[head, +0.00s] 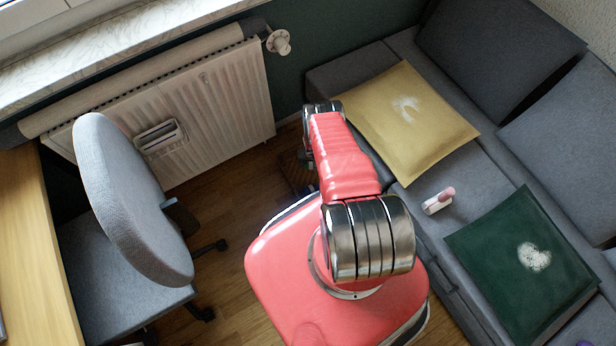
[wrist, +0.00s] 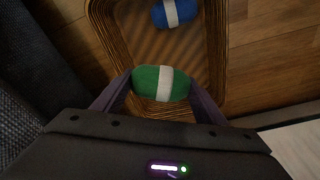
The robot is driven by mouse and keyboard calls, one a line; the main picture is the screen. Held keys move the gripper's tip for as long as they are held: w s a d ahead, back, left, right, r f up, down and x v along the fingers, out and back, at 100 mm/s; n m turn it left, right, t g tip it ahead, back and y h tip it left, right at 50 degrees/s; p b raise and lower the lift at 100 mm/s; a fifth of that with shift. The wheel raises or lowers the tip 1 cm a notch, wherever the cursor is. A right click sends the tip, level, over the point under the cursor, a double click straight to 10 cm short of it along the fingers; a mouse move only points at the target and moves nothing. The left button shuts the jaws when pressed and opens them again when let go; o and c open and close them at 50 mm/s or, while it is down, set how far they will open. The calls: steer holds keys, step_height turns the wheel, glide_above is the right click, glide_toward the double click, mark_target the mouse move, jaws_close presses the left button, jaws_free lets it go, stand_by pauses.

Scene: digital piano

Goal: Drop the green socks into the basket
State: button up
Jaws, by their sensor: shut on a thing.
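In the wrist view, my gripper (wrist: 160,92) is shut on the rolled green socks (wrist: 146,79), which have a white band around the middle. The socks are over the near part of the brown woven basket (wrist: 218,95), inside its outline in the picture. I cannot tell how high above the basket floor they are. In the head view my arm hides the gripper and the socks. Only a dark bit of the basket (head: 292,170) shows beside my arm, low by the sofa's end.
A blue rolled pair of socks (wrist: 176,12) with a white band lies in the basket. A grey sofa (head: 470,190) with yellow and green cushions is on the right. A grey office chair (head: 125,200) and a white radiator (head: 220,100) are on the left. Wooden floor lies between.

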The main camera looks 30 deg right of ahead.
steer(key=o, duration=1.2)
steer(key=shift+r, duration=0.1)
